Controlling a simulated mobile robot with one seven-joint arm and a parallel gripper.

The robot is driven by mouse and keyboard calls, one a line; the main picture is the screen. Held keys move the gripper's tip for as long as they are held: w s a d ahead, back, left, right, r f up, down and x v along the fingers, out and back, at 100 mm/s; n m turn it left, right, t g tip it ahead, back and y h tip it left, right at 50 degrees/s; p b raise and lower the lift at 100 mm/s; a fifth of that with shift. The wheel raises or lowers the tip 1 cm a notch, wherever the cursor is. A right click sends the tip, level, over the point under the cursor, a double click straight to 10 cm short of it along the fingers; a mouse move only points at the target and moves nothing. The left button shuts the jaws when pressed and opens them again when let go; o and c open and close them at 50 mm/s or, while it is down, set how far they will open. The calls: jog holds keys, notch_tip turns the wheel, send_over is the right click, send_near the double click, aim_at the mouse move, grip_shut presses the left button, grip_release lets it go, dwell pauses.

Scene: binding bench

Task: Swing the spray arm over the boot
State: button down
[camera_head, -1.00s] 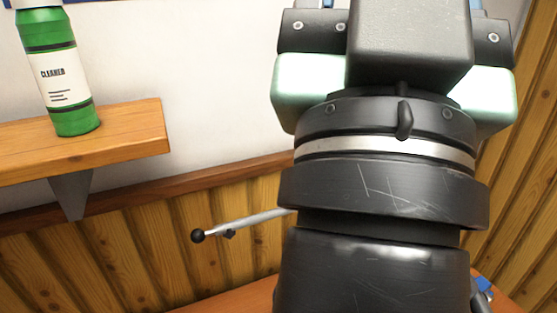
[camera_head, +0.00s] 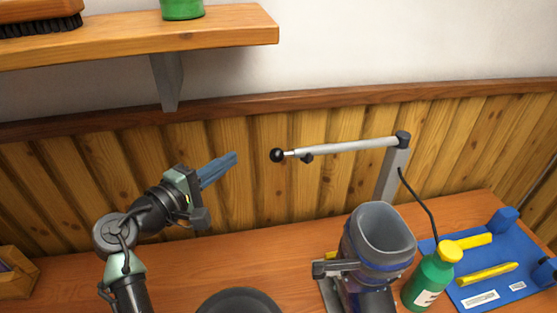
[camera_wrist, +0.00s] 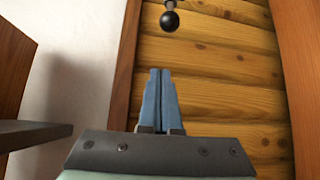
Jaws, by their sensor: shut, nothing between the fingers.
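The spray arm (camera_head: 345,146) is a grey rod on a post (camera_head: 393,172) at the back of the bench. It points left and ends in a black ball knob (camera_head: 277,155), with a small dark nozzle under the rod near that end. The knob also shows at the top of the wrist view (camera_wrist: 169,21). The grey and blue boot (camera_head: 380,245) stands on the bench below and right of the rod's knob end. My gripper (camera_head: 234,157) has blue fingers, shut and empty, left of the knob and apart from it. In the wrist view my fingers (camera_wrist: 160,76) point toward the knob.
A green bottle with a yellow cap (camera_head: 432,276) stands right of the boot, a hose above it. A blue mat (camera_head: 490,292) holds yellow tools. A shelf (camera_head: 230,35) with a brush (camera_head: 40,18) hangs at upper left. A wooden box (camera_head: 15,277) sits at far left.

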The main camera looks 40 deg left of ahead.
jog(key=w+d+f+n+p, duration=0.1)
jog(key=w+d+p, duration=0.1)
jog(key=w+p, duration=0.2)
jog(key=shift+w+d+f+p, duration=0.25)
jog(key=shift+w+p, duration=0.15)
jog(key=shift+w, duration=1.4)
